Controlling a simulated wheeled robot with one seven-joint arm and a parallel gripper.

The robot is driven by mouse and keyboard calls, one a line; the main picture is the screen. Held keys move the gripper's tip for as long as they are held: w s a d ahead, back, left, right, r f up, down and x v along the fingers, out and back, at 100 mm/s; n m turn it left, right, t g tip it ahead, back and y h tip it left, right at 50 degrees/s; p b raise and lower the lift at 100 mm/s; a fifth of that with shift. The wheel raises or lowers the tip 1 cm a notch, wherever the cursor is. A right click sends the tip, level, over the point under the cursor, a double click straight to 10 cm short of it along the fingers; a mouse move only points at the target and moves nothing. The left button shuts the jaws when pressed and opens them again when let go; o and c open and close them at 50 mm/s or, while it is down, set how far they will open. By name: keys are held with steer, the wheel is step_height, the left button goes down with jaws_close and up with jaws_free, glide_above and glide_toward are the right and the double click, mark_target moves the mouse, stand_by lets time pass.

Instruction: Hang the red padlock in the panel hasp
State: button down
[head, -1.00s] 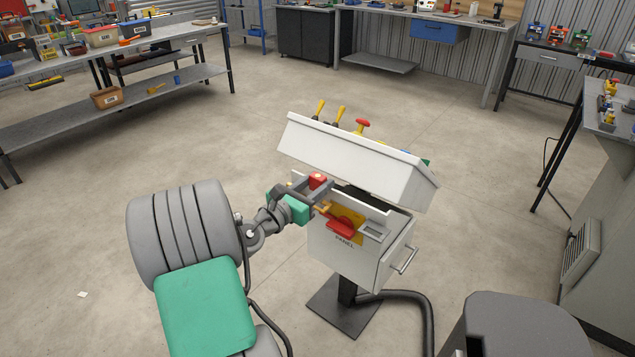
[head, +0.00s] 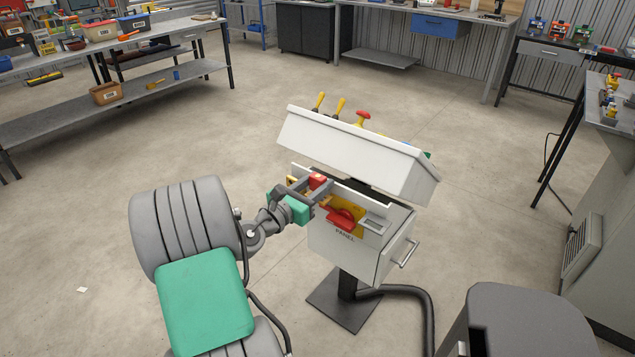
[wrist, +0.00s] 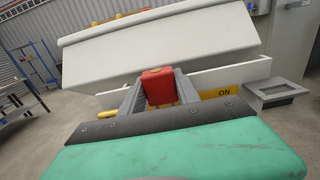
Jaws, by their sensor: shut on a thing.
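The red padlock (head: 317,180) is held between the grey fingers of my gripper (head: 312,188), which is shut on it. In the wrist view the padlock (wrist: 160,86) sits upright between both fingers, in front of the white panel. The panel box (head: 350,250) stands on a post and carries a red handle (head: 341,219) on a yellow plate. My gripper is at the left part of the panel front, under the sloped hood (head: 355,150). The hasp cannot be clearly made out, and the padlock's shackle is hidden. I cannot tell whether the padlock touches the panel.
The hood overhangs the panel front above my gripper. A side handle (head: 405,252) and a black hose (head: 420,305) are at the panel's right. Benches (head: 130,75) stand at the back left and along the far wall. The floor around the panel is open.

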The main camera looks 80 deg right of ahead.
steer(key=shift+f+b, duration=0.5)
steer(key=shift+f, duration=0.45)
steer(key=c, duration=0.8)
jaws_free()
steer(key=shift+b+v, duration=0.7)
steer(key=shift+v, duration=3.2)
